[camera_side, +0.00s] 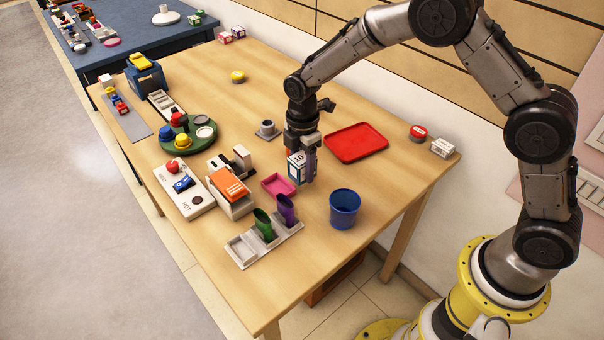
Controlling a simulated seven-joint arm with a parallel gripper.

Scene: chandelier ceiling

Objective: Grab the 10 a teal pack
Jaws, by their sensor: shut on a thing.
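A small pack (296,167) with a white face, dark marking that looks like "10" and a blue-teal edge is between the jaws of my gripper (301,160). My gripper points down and is shut on this pack. The pack is upright and appears to be just above or at the table top; I cannot tell whether it touches. The fingers hide part of its right side.
A pink tray (279,185) lies just left of the pack, and a red tray (357,142) behind right. A blue cup (344,208) stands at front right. A grey rack (243,249) holds green (263,224) and purple (286,209) cups. Bare table lies at front right.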

